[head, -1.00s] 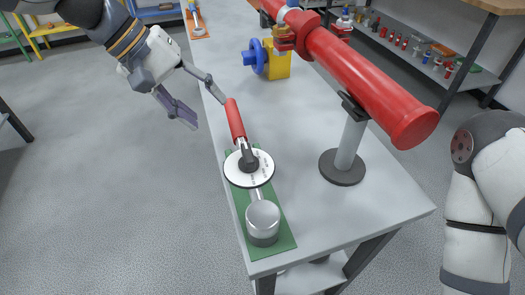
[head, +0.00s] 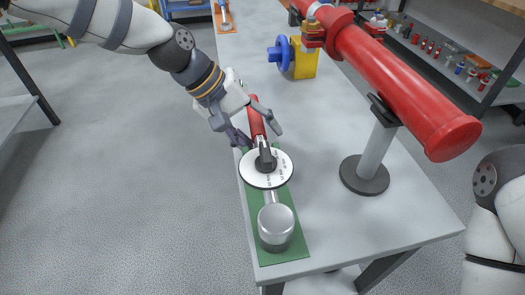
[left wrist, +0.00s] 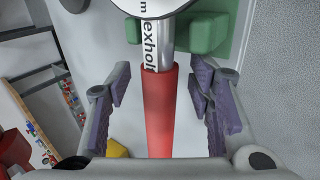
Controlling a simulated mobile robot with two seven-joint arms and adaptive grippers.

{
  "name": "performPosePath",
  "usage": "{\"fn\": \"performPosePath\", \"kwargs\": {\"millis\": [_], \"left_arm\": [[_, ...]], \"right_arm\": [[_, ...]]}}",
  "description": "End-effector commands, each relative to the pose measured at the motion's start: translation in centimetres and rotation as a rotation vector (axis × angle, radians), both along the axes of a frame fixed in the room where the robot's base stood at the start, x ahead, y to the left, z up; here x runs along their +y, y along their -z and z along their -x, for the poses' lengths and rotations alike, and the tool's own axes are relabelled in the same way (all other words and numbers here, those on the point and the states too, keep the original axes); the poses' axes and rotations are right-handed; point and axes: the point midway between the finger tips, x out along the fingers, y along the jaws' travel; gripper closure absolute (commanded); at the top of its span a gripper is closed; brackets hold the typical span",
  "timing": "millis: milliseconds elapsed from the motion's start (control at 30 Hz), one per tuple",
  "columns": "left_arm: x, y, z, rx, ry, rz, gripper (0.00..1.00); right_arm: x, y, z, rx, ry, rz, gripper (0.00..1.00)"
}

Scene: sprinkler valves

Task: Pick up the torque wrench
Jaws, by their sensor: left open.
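The torque wrench (head: 266,168) lies along the table's left edge on a green mat (head: 292,247). It has a red handle, a round white dial and a thick silver head at the near end. My left gripper (head: 258,130) is open at the red handle, one finger on each side. In the left wrist view the red handle (left wrist: 158,115) runs between the open fingers (left wrist: 162,88), with gaps on both sides. My right gripper is out of view; only part of my right arm shows at the right edge.
A red pipe (head: 400,80) on a grey post (head: 374,158) stands to the right of the wrench. A yellow block with a blue handwheel (head: 281,53) is farther back. An orange mat (head: 224,16) lies at the far end. The table (head: 340,225) is bare between wrench and post.

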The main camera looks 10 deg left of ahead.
Motion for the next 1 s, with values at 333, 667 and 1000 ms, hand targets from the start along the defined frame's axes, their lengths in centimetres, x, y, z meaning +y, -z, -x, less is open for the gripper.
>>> {"fn": "performPosePath", "kwargs": {"millis": [333,667,1000], "left_arm": [[0.0,-0.2,0.0,-0.001,-0.001,0.001,1.00],[0.0,-0.3,-0.1,-0.003,-0.002,0.002,1.00],[0.4,-4.8,0.4,-0.011,-0.003,0.002,1.00]], "right_arm": [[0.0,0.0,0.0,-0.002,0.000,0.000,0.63],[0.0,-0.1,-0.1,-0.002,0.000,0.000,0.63],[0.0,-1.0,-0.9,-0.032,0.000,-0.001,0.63]]}}
